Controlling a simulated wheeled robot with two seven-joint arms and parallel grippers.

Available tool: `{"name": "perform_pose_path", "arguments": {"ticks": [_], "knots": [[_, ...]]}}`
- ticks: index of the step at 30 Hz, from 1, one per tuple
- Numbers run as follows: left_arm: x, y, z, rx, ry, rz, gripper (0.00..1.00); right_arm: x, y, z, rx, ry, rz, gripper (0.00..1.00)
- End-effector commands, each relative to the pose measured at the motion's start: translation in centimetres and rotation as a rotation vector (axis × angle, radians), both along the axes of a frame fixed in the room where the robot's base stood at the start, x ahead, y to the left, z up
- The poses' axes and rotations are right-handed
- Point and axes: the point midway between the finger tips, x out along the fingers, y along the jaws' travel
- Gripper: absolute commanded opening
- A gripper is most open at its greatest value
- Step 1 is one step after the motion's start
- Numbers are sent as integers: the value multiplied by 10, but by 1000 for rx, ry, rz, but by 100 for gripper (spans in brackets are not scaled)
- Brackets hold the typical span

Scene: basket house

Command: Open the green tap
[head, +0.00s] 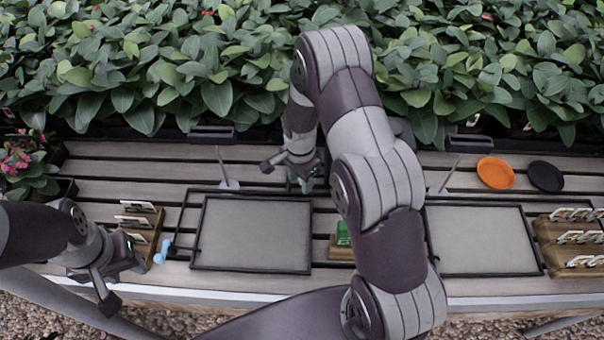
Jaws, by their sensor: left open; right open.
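I cannot make out the green tap for certain. My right arm crosses the middle of the head view and hides part of the bench between the two trays. My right gripper (288,176) is open above the back edge of the left tray, with a small greenish spot at its right finger that I cannot identify. A light blue handle (162,251) stands at the left tray's left side. My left gripper (124,285) is open and empty near the bench's front left edge, left of the blue handle.
Two grey trays, left (250,235) and right (480,240), lie on the slatted bench. Wooden card holders stand at left (155,222) and right (560,258); a green item (343,234) sits between the trays. An orange dish (496,173) and a black dish (545,176) lie back right. Dense plants (190,60) line the back.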

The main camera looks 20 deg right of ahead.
Motion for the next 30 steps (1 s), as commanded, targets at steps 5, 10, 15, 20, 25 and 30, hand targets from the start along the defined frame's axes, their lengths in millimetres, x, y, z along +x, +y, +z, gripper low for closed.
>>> {"name": "perform_pose_path", "arguments": {"ticks": [5,10,15,20,25,30], "knots": [[0,0,-1,0,0,0,43,7,2,-1,0,0,0,45],[0,0,-2,0,0,0,43,16,5,-1,0,-1,1,45],[0,0,-3,0,0,0,43,25,8,0,-1,-3,2,45],[0,0,-4,0,0,0,43,32,11,0,-1,-4,1,45],[0,0,-6,0,0,0,43,40,13,-1,0,-3,0,45],[0,0,-7,0,0,0,43,48,16,0,0,-3,1,45]]}}
